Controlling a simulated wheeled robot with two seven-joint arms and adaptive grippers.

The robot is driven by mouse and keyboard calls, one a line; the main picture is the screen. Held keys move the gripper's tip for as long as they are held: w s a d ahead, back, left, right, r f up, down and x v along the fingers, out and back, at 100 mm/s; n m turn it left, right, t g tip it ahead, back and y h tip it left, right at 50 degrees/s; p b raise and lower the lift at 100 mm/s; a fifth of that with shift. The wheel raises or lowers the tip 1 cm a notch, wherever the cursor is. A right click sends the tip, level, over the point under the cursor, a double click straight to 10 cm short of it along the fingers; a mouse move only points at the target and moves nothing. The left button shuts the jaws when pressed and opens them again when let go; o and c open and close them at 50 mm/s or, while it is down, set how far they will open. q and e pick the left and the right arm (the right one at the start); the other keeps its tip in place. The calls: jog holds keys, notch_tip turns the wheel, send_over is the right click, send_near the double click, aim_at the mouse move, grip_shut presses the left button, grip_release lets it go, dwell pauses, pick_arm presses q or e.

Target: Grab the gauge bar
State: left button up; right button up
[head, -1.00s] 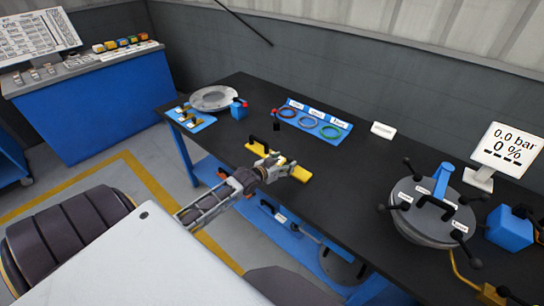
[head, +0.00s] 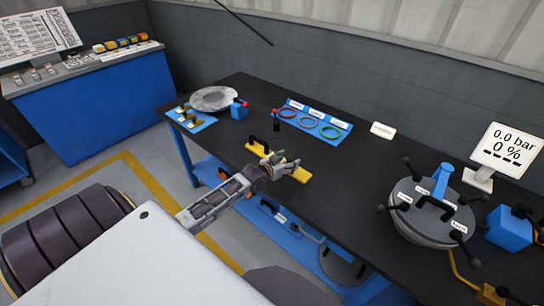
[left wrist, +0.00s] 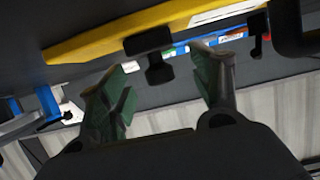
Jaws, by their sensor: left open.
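The gauge bar is a yellow bar (head: 304,176) with black handles, lying on the black bench top. Part of it is hidden behind my left gripper (head: 296,170). In the left wrist view, the yellow bar (left wrist: 108,42) crosses the top of the picture, with a black T-shaped handle (left wrist: 153,58) sticking out from it. My left gripper (left wrist: 162,68) is open, and its two green-padded fingers appear on either side of that handle in this view. I cannot tell whether they touch it. My right gripper is not in view.
A blue tray of coloured rings (head: 311,123) lies behind the bar. A grey flanged disc (head: 214,98) is at the back left. A lidded vessel (head: 428,220) with black clamp handles and a display (head: 497,147) stand at the right. Bench right of the bar is clear.

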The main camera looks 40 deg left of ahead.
pick_arm(q)
jog(key=shift+x, duration=1.05)
grip_shut()
jog(key=shift+r, duration=0.1)
